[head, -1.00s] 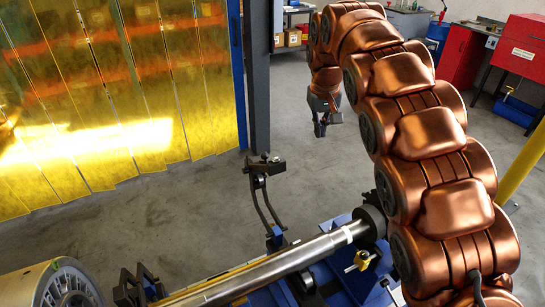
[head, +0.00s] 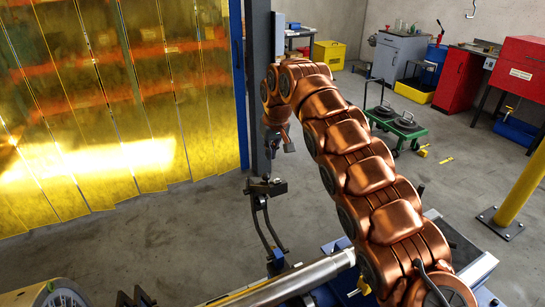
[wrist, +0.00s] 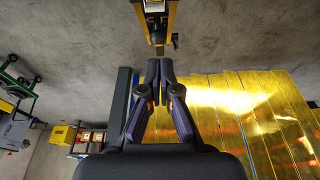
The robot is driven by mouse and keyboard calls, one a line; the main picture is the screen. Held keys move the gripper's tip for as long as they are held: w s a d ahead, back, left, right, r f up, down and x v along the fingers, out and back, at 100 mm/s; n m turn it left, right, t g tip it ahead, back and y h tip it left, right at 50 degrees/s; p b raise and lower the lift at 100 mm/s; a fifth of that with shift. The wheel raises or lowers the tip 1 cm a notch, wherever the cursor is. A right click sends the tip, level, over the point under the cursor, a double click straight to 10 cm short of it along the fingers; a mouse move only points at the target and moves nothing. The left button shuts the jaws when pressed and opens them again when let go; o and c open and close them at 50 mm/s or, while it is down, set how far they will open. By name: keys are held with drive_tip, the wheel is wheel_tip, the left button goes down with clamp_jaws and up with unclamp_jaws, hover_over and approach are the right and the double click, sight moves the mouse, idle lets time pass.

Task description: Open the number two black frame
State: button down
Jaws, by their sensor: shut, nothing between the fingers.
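A black curved frame (head: 262,220) stands upright beside the silver shaft (head: 300,280), swung up off it, with a blocky clamp head (head: 266,187) at its top. No number is readable on it. My gripper (head: 268,172) hangs just above that head in the head view, its fingertips small there. In the wrist view, my gripper's fingers (wrist: 160,66) are together and empty. A yellow-and-black part (wrist: 156,15) with a dark end lies just ahead of the fingertips; I cannot tell whether they touch. Another black frame (head: 135,298) is partly cut off at the lower left.
A yellow strip curtain (head: 120,90) and a dark post (head: 259,80) stand close behind my gripper. A green cart (head: 398,125), a grey cabinet (head: 399,60) and a yellow post (head: 520,180) are to the right.

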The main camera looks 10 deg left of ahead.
drive_tip(key=p+x, duration=0.3)
drive_tip(key=x, duration=0.5)
drive_tip(key=shift+f, duration=0.25)
drive_tip(key=shift+s+d+r+p, duration=0.1)
drive_tip(key=shift+s+d+p, duration=0.5)
drive_tip(key=shift+s, duration=0.15)
drive_tip(key=shift+s+d+r+p, duration=0.1)
drive_tip(key=shift+s+d+p, duration=0.4)
drive_tip(key=shift+s+p, duration=0.15)
drive_tip(key=shift+s+d, duration=0.1)
drive_tip(key=shift+s+f+b, duration=0.1)
drive_tip(key=shift+f+b, duration=0.1)
drive_tip(key=shift+b, duration=0.15)
